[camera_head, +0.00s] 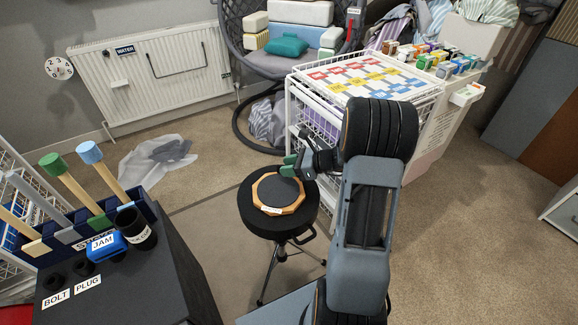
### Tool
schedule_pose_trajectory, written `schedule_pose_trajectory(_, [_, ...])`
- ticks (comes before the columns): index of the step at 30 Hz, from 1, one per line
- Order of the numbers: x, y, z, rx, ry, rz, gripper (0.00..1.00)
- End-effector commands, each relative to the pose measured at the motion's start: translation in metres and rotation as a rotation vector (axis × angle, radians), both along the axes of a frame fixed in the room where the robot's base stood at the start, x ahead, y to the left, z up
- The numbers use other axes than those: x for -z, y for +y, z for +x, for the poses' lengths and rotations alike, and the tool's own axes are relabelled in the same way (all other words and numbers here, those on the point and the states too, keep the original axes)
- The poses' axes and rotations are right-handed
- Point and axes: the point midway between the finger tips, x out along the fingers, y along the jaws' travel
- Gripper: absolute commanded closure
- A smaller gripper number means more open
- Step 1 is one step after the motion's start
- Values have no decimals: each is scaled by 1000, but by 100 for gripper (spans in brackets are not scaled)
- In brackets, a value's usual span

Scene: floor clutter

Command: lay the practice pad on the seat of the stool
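The practice pad (277,192) is an eight-sided wooden-rimmed disc with a dark top and a small pale label on its near rim. It lies flat over the round black seat (248,212) of the stool, roughly centred, with seat showing all around it. My gripper (289,166) reaches in from the right, its green-tipped fingers at the pad's far right edge. I cannot tell whether the fingers touch the rim or how far apart they are. My arm hides part of the floor right of the stool.
A white wire trolley (316,120) with a coloured chart on top stands behind my arm. A dark cabinet (150,270) with labelled holders is at the left. A crumpled clear bag (150,160) lies on the carpet. A hanging chair (262,62) is at the back.

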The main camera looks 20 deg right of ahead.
Motion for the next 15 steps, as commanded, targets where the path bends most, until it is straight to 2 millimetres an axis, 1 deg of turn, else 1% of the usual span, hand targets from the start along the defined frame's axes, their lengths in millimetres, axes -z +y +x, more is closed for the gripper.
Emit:
schedule_pose_trajectory(6, [0, 0, 0, 0, 0, 0, 61])
schedule_pose_trajectory(9, [-5, 0, 0, 0, -1, -1, 61])
schedule_pose_trajectory(11, [-7, -4, -3, 3, -1, -1, 61])
schedule_pose_trajectory(15, [-18, -21, -16, 5, 0, 0, 61])
